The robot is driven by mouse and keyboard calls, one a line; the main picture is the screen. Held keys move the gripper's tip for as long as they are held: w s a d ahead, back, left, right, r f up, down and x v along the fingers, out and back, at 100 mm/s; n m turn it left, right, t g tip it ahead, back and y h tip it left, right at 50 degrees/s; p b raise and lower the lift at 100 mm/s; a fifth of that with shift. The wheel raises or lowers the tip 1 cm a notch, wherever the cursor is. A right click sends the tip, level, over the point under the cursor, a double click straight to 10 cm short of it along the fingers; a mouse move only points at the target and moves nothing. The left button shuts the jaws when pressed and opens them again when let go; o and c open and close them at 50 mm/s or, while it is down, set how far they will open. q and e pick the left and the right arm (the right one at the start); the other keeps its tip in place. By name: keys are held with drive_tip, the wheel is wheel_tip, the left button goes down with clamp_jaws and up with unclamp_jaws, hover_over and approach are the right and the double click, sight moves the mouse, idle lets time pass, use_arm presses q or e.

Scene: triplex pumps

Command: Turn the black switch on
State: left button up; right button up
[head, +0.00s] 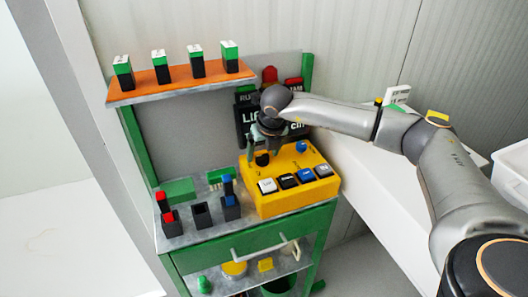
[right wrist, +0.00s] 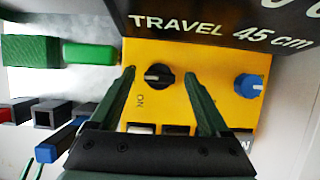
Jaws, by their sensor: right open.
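The black switch (right wrist: 158,76) is a round knob on the top of the yellow control box (right wrist: 150,52). Its white mark lies roughly level in the right wrist view, and an "ON" label is printed to its lower left. In the head view the switch (head: 262,159) sits at the box's back left. My right gripper (right wrist: 160,80) is open, with one finger on each side of the switch. I cannot tell whether the fingers touch it. In the head view the right gripper (head: 267,151) reaches down over the box. My left gripper is not in view.
A blue knob (right wrist: 248,85) stands right of the switch. Several push buttons (head: 289,181) line the box's front. A dark sign (right wrist: 230,22) rises behind it. Dark holders (head: 201,215) and green blocks (head: 177,190) stand left. An orange shelf (head: 178,83) hangs above left.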

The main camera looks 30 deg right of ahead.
idle(0.3)
clamp_jaws()
idle(0.5)
